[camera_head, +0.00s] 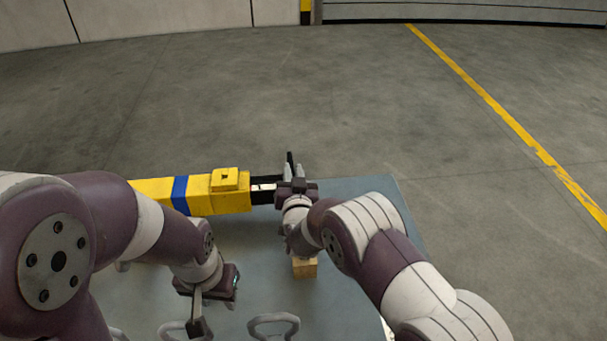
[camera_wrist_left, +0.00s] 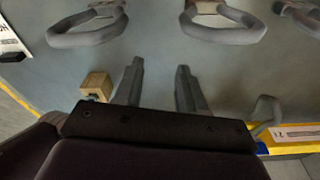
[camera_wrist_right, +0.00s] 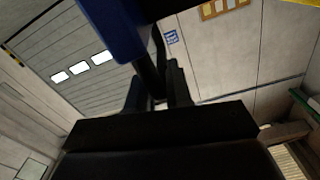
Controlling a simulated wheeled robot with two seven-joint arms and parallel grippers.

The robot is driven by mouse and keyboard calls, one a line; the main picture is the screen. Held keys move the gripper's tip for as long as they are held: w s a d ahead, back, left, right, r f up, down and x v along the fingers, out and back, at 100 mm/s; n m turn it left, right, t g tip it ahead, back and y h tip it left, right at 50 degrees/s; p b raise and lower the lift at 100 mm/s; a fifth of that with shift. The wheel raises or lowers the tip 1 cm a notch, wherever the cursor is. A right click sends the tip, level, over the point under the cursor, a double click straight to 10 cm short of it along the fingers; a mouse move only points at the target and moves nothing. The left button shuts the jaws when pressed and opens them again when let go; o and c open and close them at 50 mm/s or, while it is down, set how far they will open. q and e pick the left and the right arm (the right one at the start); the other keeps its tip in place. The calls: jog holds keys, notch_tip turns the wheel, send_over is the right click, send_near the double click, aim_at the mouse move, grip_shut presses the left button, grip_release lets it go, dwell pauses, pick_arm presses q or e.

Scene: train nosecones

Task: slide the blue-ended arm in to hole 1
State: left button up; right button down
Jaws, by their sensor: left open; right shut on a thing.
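The right gripper (camera_head: 290,165) is shut at the right end of the yellow beam. In the right wrist view, a dark rod with a blue end (camera_wrist_right: 112,28) runs down between the right gripper's fingers (camera_wrist_right: 158,98); I take this as the blue-ended arm. The rod's far part is hidden in the head view. The yellow beam (camera_head: 232,204) has a blue band, a raised yellow block and black end pieces. Hole 1 cannot be made out. The left gripper (camera_head: 197,322) is open and empty above the table; its fingers (camera_wrist_left: 158,88) also show apart in the left wrist view.
A grey-blue table (camera_head: 365,195) carries the beam. A small wooden block (camera_head: 305,268) stands below the right wrist; it also shows in the left wrist view (camera_wrist_left: 96,86). Grey loop handles (camera_head: 273,320) lie at the near side. The floor beyond is clear.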

jog(key=shift+s+a, duration=0.1)
jog(key=shift+a, duration=0.1)
jog(key=c, duration=1.4)
grip_release()
jog(key=shift+o, duration=1.4)
jog(key=shift+a, duration=0.35)
jog(key=shift+d, duration=0.1)
jog(key=shift+d, duration=0.15)
jog(key=s+d+b, duration=0.1)
jog(key=s+d, duration=0.1)
jog(key=s, duration=1)
jog(key=shift+s+d, duration=0.2)
